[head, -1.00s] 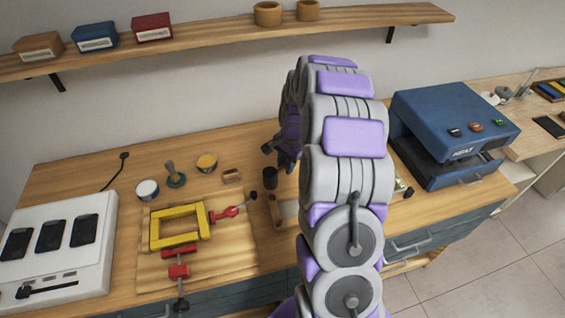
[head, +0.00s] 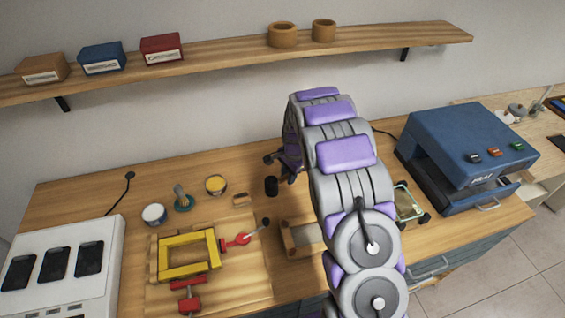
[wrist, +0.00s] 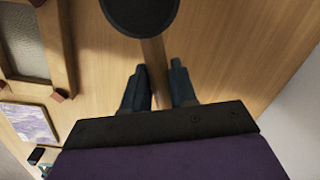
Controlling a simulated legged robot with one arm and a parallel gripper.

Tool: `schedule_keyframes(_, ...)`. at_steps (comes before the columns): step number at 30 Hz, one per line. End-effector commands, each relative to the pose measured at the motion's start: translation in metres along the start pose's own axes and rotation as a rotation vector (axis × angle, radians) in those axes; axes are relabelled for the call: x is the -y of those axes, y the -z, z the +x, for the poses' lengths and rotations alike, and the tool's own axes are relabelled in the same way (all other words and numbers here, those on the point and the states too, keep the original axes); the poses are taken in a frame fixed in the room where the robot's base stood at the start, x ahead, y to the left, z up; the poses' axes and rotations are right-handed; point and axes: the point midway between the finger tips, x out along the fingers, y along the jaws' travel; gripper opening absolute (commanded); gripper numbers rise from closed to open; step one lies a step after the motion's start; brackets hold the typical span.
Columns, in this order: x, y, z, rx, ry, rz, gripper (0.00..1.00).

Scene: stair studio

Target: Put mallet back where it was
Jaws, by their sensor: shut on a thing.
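The mallet has a dark round head (wrist: 140,12) and a pale wooden handle (wrist: 155,68), which passes between my fingers in the wrist view. My gripper (wrist: 158,88) is shut on the handle. In the head view, the black mallet head (head: 271,186) shows just left of and below my gripper (head: 285,165), over the back middle of the bench. My dark fingers and wrist hide the handle there. I cannot tell whether the head touches the bench.
A wooden screen frame (head: 300,240) lies near my arm. A blue heat press (head: 465,150) stands right. A shelf (head: 230,50) runs above.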

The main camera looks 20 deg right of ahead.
Motion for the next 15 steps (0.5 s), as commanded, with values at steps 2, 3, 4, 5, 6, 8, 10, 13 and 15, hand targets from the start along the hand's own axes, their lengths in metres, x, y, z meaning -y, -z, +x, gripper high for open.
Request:
schedule_keyframes(2, 0.011, 0.006, 0.003, -0.001, 0.003, 0.0, 0.0)
schedule_keyframes(3, 0.016, 0.009, 0.004, -0.001, 0.004, 0.001, 0.0)
schedule_keyframes(4, 0.019, 0.011, 0.005, 0.0, 0.003, 0.002, 0.0)
schedule_keyframes(5, 0.022, 0.013, 0.005, 0.001, 0.002, 0.002, 0.0)
schedule_keyframes(6, 0.027, 0.015, 0.005, 0.001, 0.002, 0.001, 0.0)
schedule_keyframes(8, 0.035, 0.019, 0.006, 0.0, 0.004, 0.001, 0.0)
schedule_keyframes(10, 0.042, 0.023, 0.008, -0.001, 0.003, 0.0, 0.0)
schedule_keyframes(13, 0.051, 0.028, 0.01, 0.001, 0.0, 0.001, 0.0)
schedule_keyframes(15, 0.06, 0.032, 0.01, -0.001, 0.005, 0.0, 0.0)
